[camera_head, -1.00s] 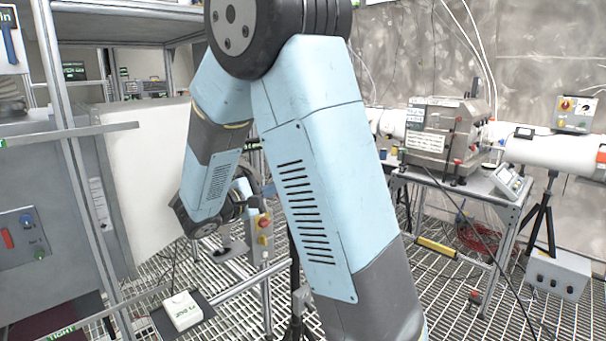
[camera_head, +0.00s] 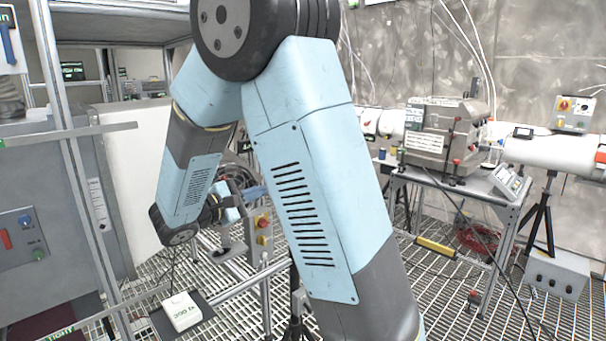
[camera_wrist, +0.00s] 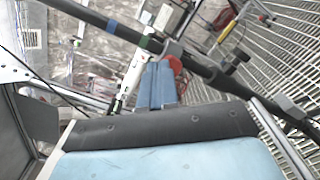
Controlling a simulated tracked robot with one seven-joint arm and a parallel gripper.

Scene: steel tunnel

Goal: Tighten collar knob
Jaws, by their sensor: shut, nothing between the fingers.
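My gripper shows in the wrist view (camera_wrist: 156,84) as two blue fingers pressed together and empty. In the head view its blue fingers (camera_head: 256,192) show just left of my large arm link. A dark pole (camera_wrist: 205,70) crosses the wrist view diagonally beyond the fingertips. It carries grey collars, one (camera_wrist: 172,50) near the fingertips, and a small black knob-like part (camera_wrist: 240,57) to the right. I cannot tell whether the fingertips touch the pole. In the head view my arm hides most of a dark stand (camera_head: 294,275), and no collar knob is clear there.
A control post with red and yellow buttons (camera_head: 263,232) stands close to my gripper. A grey cabinet (camera_head: 50,215) fills the left. A cart with a metal machine (camera_head: 445,135) stands at the right, beside a tripod (camera_head: 542,215). The floor is open grating.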

